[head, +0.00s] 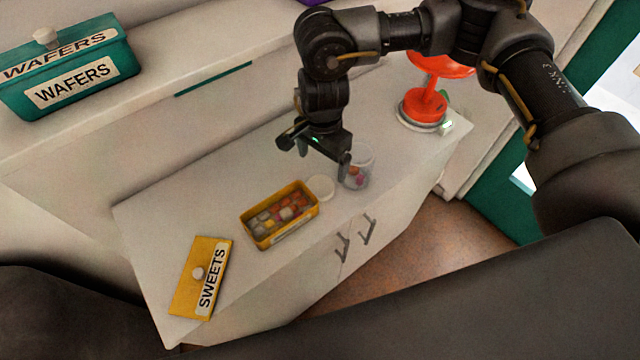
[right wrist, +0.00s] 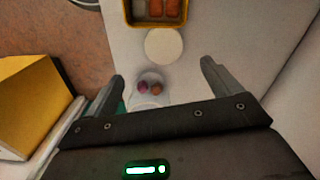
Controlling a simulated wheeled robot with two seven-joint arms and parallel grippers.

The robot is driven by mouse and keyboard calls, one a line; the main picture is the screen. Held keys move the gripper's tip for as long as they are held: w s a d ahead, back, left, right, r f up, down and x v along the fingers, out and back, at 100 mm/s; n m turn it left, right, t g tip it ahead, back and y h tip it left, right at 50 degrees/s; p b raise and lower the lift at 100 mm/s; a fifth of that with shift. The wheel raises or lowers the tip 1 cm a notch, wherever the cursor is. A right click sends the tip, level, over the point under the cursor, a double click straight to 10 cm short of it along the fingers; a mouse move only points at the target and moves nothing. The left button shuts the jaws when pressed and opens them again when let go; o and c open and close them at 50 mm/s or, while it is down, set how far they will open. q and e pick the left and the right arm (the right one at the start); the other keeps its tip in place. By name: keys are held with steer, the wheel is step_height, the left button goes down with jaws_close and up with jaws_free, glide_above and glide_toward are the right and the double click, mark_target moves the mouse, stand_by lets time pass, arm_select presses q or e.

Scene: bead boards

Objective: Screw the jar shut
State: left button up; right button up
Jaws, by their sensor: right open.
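The clear jar (head: 361,174) stands upright on the white cabinet top, with a few coloured sweets at its bottom. A round white lid (head: 320,188) lies flat on the counter just left of the jar. My right gripper (head: 315,160) is open and empty, pointing down by the jar, with one finger partly in front of it. In the right wrist view the jar (right wrist: 148,92) shows between the open fingers, nearer the left one, and the lid (right wrist: 164,46) lies beyond them. I cannot tell whether a finger touches the jar. My left gripper is not in view.
A yellow open tin (head: 247,228) of sweets stands left of the lid. Its SWEETS lid (head: 190,280) lies near the counter's front left. A red stand (head: 425,104) is behind right. A green WAFERS tin (head: 110,92) sits on the back shelf.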

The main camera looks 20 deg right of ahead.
glide_above(320, 186)
steer(key=f, duration=0.4)
steer(key=shift+s+d+f+p, duration=0.1)
steer(key=shift+s+f+p, duration=0.1)
steer(key=shift+f+p, duration=0.2)
steer(key=shift+f, duration=0.25)
steer(key=shift+f+p, duration=0.35)
steer(key=shift+p, duration=0.05)
steer(key=f, duration=0.3)
steer(key=f+p, duration=0.1)
steer(key=shift+w+f, duration=0.15)
steer(key=shift+w, duration=0.1)
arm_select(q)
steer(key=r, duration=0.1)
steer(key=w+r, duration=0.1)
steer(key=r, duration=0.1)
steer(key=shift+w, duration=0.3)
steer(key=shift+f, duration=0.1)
arm_select(e)
steer(key=c, duration=1.1)
